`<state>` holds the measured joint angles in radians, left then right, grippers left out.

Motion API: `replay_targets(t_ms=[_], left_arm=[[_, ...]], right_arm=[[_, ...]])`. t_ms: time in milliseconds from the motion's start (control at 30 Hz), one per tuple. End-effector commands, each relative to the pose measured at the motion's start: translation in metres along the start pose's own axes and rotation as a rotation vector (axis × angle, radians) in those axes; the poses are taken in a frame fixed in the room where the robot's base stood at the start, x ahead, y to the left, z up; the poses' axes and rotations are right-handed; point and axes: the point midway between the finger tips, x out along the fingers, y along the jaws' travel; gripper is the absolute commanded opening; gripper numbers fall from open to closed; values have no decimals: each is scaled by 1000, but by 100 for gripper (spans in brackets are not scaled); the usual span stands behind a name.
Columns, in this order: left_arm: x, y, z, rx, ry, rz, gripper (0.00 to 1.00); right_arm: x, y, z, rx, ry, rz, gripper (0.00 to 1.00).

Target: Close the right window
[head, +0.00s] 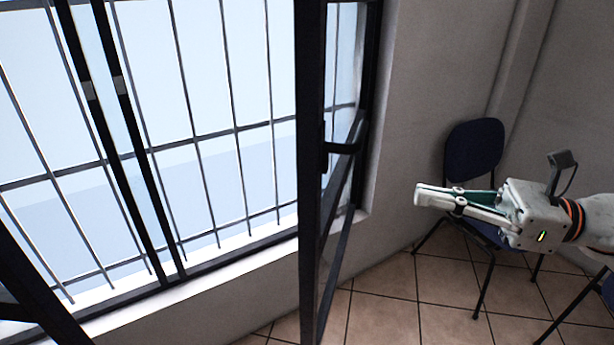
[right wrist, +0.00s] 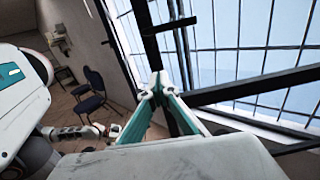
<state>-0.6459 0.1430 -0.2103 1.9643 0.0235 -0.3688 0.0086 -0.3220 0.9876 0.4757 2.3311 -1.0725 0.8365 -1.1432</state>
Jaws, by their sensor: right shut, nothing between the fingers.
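The right window (head: 311,200) is a dark-framed sash standing swung open into the room, seen nearly edge-on in the head view. A dark handle (head: 340,147) sticks out from its edge. My right gripper (head: 418,194) is to the right of the sash, shut and empty, its fingers pointing left towards it with a gap in the head view. In the right wrist view the shut fingertips (right wrist: 156,84) overlap a dark window frame bar (right wrist: 152,45); I cannot tell whether they touch. A white arm end, likely my left gripper (right wrist: 112,131), shows small there; its fingers are unclear.
Barred glass (head: 215,110) fills the wall opening. Another dark frame (head: 35,290) crosses the lower left corner. A blue chair (head: 474,150) stands behind my right gripper. Chairs (right wrist: 90,92) also show in the right wrist view.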

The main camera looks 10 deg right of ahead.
Motion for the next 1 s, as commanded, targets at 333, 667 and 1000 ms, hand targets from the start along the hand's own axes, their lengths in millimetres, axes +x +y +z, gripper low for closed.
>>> replay_targets(t_ms=[333, 667, 1000], left_arm=[[-3, 3, -7, -7, 5, 2, 40], [-8, 0, -18, -6, 12, 0, 40], [-17, -4, -35, -1, 19, -3, 40]], right_arm=[[23, 4, 3, -43, 20, 14, 0], [57, 4, 3, -39, 16, 11, 0], [92, 4, 4, -37, 13, 10, 0]])
